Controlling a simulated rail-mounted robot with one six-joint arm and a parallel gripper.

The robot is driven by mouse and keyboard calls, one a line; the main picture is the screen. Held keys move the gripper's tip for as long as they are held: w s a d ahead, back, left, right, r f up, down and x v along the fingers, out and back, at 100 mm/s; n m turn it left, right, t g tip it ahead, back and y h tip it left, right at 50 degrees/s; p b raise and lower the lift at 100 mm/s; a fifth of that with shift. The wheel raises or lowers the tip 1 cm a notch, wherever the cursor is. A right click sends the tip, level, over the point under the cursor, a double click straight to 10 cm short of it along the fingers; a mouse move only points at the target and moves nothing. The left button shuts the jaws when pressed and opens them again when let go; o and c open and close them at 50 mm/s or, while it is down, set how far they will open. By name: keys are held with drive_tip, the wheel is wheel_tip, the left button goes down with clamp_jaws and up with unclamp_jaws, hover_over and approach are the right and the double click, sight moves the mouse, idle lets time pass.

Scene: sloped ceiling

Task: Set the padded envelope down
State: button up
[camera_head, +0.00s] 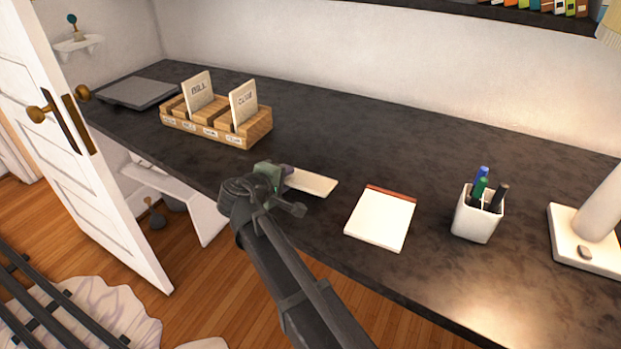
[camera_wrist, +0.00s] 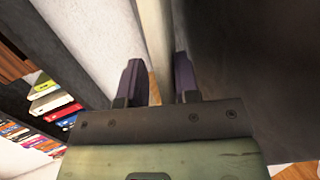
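The padded envelope (camera_head: 311,182) is a flat cream piece that sticks out to the right of my gripper (camera_head: 284,177) in the head view. It is roughly level, over the front part of the dark desk (camera_head: 335,120). I cannot tell whether it touches the desk top. In the wrist view the envelope (camera_wrist: 156,35) shows nearly edge-on as a pale strip between the two dark fingers of my gripper (camera_wrist: 160,82). The fingers stand apart with the envelope between them. Its near end is hidden by the gripper.
A wooden sorter (camera_head: 216,125) with upright cards stands behind and left. A dark flat slab (camera_head: 138,93) lies at the far left. A notepad (camera_head: 381,218), pen cup (camera_head: 477,216) and lamp base (camera_head: 585,238) stand to the right. The desk behind the envelope is clear.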

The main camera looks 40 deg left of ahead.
drive_tip(key=shift+v, duration=0.8)
